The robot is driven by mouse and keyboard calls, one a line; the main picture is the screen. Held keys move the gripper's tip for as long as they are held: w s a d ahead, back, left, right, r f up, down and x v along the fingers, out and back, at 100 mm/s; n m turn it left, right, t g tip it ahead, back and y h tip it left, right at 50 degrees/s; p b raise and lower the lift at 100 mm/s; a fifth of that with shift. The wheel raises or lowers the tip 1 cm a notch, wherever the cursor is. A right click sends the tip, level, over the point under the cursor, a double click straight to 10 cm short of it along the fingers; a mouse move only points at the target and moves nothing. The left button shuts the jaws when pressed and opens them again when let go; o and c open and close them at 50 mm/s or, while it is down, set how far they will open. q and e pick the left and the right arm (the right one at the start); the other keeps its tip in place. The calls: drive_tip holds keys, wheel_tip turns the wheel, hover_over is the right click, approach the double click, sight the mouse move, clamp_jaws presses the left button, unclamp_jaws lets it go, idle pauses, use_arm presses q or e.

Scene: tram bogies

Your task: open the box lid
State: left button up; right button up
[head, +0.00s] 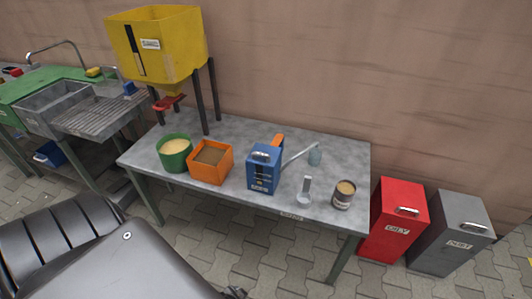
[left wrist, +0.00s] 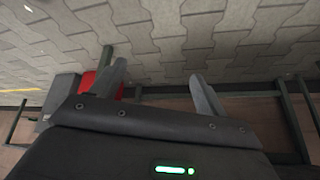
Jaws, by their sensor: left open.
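Two lidded boxes stand on the paving right of the table: a red box (head: 394,220) with a white label and a grey box (head: 448,234), also labelled. Each has a metal handle on its sloping top, and both tops look closed. My left gripper (left wrist: 158,70) is open and empty in the left wrist view, with paving beyond its fingers. In that view a red patch, apparently the red box (left wrist: 87,82), shows partly hidden behind one finger, well away from it. My right gripper is not in view.
The grey table (head: 225,193) holds a green tub (head: 174,158), an orange bin (head: 210,165), a blue labelled container (head: 263,172), a scoop and a can (head: 343,196). A yellow hopper (head: 158,45) stands over its left end. A sink is farther left. Paving before the boxes is clear.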

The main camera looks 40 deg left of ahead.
use_arm(q)
drive_tip(key=w+a+r+n+t, duration=0.1)
drive_tip(key=w+a+r+t, duration=0.2)
drive_tip(key=w+r, duration=0.6)
drive_tip(key=n+t+y+b, duration=0.2)
drive_tip(key=n+t+y, duration=0.25)
drive_tip(key=t, duration=0.35)
approach(261, 156)
drive_tip(key=w, duration=0.2)
drive_tip(key=shift+m+y, duration=0.45)
drive_tip(key=x, duration=0.9)
drive_tip(key=shift+w+a+f, duration=0.15)
drive_tip(key=shift+a+f, duration=0.05)
drive_tip(key=shift+a, duration=0.1)
drive_tip(key=shift+w+a, duration=0.2)
drive_tip(key=shift+w, duration=0.45)
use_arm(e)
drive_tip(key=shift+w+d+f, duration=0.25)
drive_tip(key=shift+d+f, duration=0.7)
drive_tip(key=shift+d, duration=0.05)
use_arm(q)
drive_tip(key=shift+c, duration=0.3)
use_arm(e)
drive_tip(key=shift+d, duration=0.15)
